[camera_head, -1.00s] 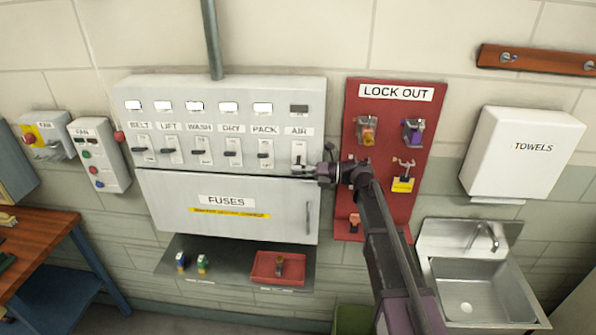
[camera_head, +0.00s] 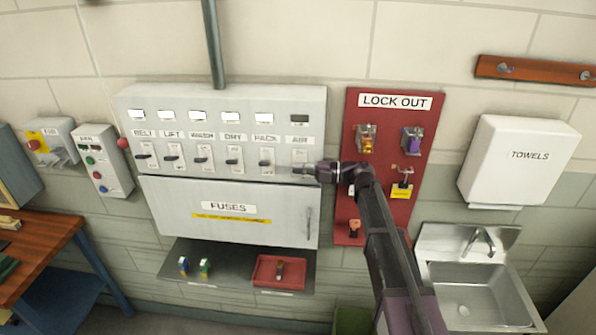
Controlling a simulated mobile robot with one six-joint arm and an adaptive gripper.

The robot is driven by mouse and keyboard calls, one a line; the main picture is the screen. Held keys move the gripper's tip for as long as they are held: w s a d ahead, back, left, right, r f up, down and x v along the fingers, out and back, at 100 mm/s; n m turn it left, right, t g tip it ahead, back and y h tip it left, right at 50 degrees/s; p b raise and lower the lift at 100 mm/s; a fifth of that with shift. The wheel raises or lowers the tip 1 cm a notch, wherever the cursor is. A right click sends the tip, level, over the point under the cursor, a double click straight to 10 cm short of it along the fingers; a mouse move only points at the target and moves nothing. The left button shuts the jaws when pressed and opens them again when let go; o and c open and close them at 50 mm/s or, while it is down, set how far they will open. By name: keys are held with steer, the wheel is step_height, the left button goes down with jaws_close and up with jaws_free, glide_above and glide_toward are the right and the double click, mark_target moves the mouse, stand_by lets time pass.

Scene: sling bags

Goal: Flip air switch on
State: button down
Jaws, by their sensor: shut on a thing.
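The AIR switch (camera_head: 299,156) is the rightmost in the row on the grey panel (camera_head: 225,110), below the AIR label. The indicator window (camera_head: 299,118) above it is dark, while the other windows in the row are lit white. My gripper (camera_head: 300,170) reaches in from the right, with its fingers across the lower part of the AIR switch. It is shut on the switch lever, which the fingers mostly hide, so its position cannot be told.
The BELT, LIFT, WASH, DRY and PACK switches (camera_head: 233,162) stand to the left. The FUSES door (camera_head: 228,225) is below, with a shelf (camera_head: 235,274) and red tray (camera_head: 262,280) underneath. The red LOCK OUT board (camera_head: 375,200) is behind my arm.

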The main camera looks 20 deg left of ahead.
steer(key=shift+w+r+m+p, duration=0.15)
steer(key=shift+r+m+p, duration=0.15)
steer(key=shift+m, duration=0.5)
steer(key=shift+w+r+m+p, duration=0.1)
steer(key=shift+r+m+p, duration=0.2)
steer(key=shift+m, duration=0.5)
steer(key=shift+a, duration=0.1)
steer(key=c, duration=0.6)
jaws_free()
steer(key=shift+c, duration=0.2)
steer(key=shift+d, duration=0.2)
steer(key=v, duration=1.1)
steer(key=shift+w+d, duration=0.2)
steer(key=shift+d, duration=0.15)
